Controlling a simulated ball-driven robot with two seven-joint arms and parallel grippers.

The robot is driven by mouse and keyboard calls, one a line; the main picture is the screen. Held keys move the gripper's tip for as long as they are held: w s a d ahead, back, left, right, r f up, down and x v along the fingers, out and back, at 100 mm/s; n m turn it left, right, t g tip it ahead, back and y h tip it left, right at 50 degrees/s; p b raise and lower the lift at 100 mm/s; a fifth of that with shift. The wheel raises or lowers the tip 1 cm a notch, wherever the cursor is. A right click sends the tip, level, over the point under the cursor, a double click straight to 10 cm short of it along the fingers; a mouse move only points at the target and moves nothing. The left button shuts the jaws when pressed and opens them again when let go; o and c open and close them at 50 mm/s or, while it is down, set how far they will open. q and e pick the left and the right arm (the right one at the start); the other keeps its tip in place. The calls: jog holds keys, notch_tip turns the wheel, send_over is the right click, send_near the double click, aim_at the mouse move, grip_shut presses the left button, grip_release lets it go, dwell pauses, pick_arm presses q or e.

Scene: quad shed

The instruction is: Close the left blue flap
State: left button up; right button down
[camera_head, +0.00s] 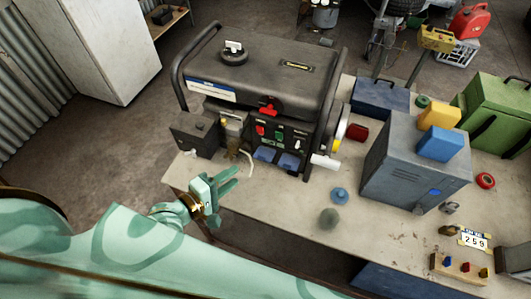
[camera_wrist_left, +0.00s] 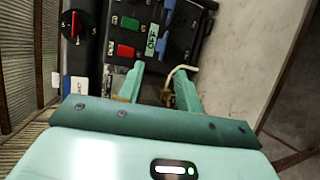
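The grey generator (camera_head: 262,72) stands on the workbench with a dark front panel. Low on that panel are two blue flaps side by side: the left blue flap (camera_head: 265,155) and the right blue flap (camera_head: 289,161). At this size I cannot tell surely how far each stands out. My left gripper (camera_head: 232,180) is in front of and below the panel, left of the flaps and apart from them. In the left wrist view its two fingers (camera_wrist_left: 160,82) are spread with a gap, and blue parts (camera_wrist_left: 163,42) show beyond them. My right gripper is not in view.
A small dark box (camera_head: 196,134) and a pale cable (camera_head: 250,163) sit close to the left gripper. A blue knob-like object (camera_head: 340,195), a round grey-green object (camera_head: 329,218) and a grey metal cabinet (camera_head: 412,165) stand farther right. Bare bench (camera_head: 290,190) lies before the panel.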

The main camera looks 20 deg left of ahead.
aim_at(261, 158)
pick_arm(q)
jog(key=b+x, duration=0.1)
jog(key=x, duration=1.3)
jog(key=shift+w+d+f+b, duration=0.1)
jog(key=shift+w+d+b, duration=0.05)
jog(key=shift+b, duration=0.2)
grip_shut()
